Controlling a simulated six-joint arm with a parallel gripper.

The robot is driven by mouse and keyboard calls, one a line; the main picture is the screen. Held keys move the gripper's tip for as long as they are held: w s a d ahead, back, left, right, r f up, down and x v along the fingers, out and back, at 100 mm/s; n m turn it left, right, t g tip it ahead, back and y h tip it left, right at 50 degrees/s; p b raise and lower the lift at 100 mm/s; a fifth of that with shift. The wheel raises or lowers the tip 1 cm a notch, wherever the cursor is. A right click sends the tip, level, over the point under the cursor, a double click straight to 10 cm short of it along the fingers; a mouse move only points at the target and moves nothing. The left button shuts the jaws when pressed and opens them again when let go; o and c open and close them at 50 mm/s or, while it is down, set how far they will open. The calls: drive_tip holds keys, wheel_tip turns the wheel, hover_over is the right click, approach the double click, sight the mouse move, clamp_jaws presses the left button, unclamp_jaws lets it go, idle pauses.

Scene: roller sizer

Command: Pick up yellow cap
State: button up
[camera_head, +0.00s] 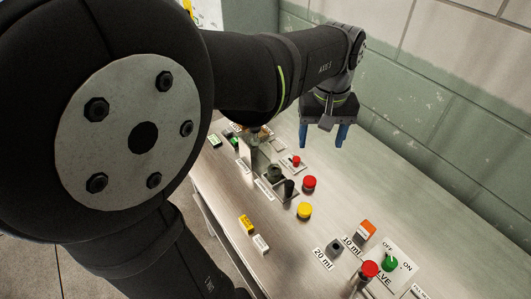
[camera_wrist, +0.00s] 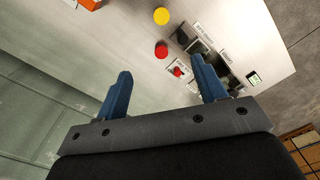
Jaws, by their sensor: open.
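The yellow cap (camera_head: 304,210) is a round cap on the bench, in front of a red cap in the head view. In the wrist view the yellow cap (camera_wrist: 161,16) shows at the top middle, beyond the fingertips. My gripper (camera_head: 325,141) is raised above the far part of the bench, behind the yellow cap and apart from it. Its two blue fingers (camera_wrist: 163,84) are spread with nothing between them.
A red cap (camera_head: 309,182) stands close behind the yellow cap. Dark fixtures (camera_head: 275,174) stand to its left, and a valve panel (camera_head: 404,264) with red and green knobs is at front right. An orange block (camera_head: 367,229) is nearby. A green wall (camera_head: 430,110) runs behind the bench.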

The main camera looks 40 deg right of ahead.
wheel_tip(320, 180, down, 8)
drive_tip(key=m, duration=1.4)
hover_over(305, 208)
drive_tip(key=f, duration=1.3)
drive_tip(key=shift+s+d+f, duration=0.1)
drive_tip(key=shift+s+d, duration=0.15)
drive_tip(key=shift+w+a+f, duration=0.15)
drive_tip(key=shift+f, duration=1.25)
drive_tip(key=shift+w+a+f, duration=0.1)
drive_tip(key=shift+f, duration=1.25)
drive_tip(key=shift+c, duration=0.4)
drive_tip(key=c, duration=0.9)
